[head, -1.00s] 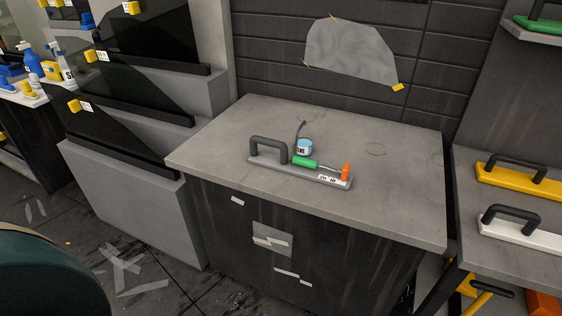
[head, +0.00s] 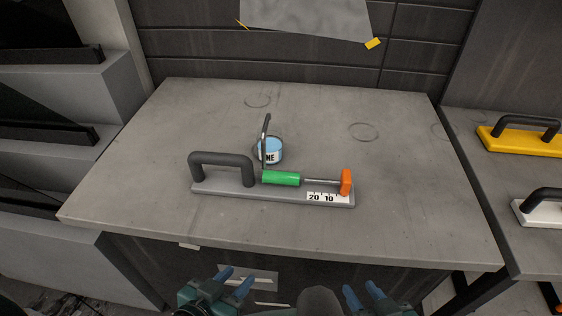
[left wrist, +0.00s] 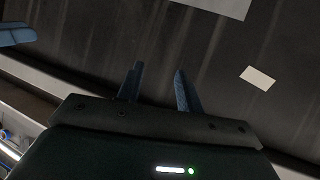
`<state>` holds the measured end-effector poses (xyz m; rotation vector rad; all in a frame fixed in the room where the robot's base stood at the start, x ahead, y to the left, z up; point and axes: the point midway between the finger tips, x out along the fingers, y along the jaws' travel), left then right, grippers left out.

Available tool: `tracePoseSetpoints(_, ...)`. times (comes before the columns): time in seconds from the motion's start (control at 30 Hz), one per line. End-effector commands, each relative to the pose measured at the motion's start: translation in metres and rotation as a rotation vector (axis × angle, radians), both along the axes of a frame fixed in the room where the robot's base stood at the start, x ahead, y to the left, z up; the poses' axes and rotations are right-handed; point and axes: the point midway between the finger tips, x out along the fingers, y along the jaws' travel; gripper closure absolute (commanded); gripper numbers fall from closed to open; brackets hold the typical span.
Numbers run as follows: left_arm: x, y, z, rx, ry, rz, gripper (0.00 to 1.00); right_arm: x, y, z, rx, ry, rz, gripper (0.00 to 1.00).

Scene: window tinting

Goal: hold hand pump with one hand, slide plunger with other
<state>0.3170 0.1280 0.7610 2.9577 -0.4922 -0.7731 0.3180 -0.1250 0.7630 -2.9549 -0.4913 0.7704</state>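The hand pump (head: 270,195) lies on the grey worktop: a grey bar with a black arched handle (head: 222,158) at its left end, a green barrel (head: 281,178), a thin metal rod and an orange plunger end (head: 346,182) at the right. The rod shows between barrel and orange end. My left gripper (head: 235,279) is open and empty, low in front of the worktop's front edge. Its parted fingers also show in the left wrist view (left wrist: 157,85). My right gripper (head: 362,293) is open and empty, also below the worktop edge. Neither touches the pump.
The worktop (head: 150,170) is otherwise clear. A side shelf (head: 475,150) at right holds a yellow-based handled tool (head: 500,145) and a white one (head: 535,214).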

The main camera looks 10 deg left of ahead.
Motion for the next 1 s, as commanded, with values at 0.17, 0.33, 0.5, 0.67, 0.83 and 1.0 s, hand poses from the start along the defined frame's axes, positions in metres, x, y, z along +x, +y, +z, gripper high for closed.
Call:
tracePoseSetpoints(0.17, -0.004, -0.003, -0.002, -0.011, 0.004, -0.004, 0.64, -0.005, 0.001, -0.004, 0.005, 0.008, 0.003, 0.64)
tracePoseSetpoints(0.33, -0.006, -0.005, -0.002, -0.013, 0.007, -0.006, 0.64, -0.006, 0.001, -0.004, 0.003, 0.011, 0.005, 0.64)
tracePoseSetpoints(0.5, -0.006, -0.007, -0.004, -0.044, 0.039, -0.004, 0.66, -0.007, 0.001, -0.006, -0.001, 0.014, 0.008, 0.64)
tracePoseSetpoints(0.67, 0.0, -0.028, 0.005, -0.249, 0.195, -0.006, 0.66, -0.006, 0.001, -0.006, 0.0, 0.013, 0.006, 0.64)
tracePoseSetpoints(0.83, 0.001, -0.079, 0.041, -0.564, 0.518, -0.087, 0.66, -0.006, 0.001, -0.005, 0.001, 0.011, 0.005, 0.64)
tracePoseSetpoints(1.0, 0.002, -0.122, 0.096, -0.692, 0.735, -0.224, 0.66, -0.006, 0.001, -0.005, 0.0, 0.011, 0.004, 0.64)
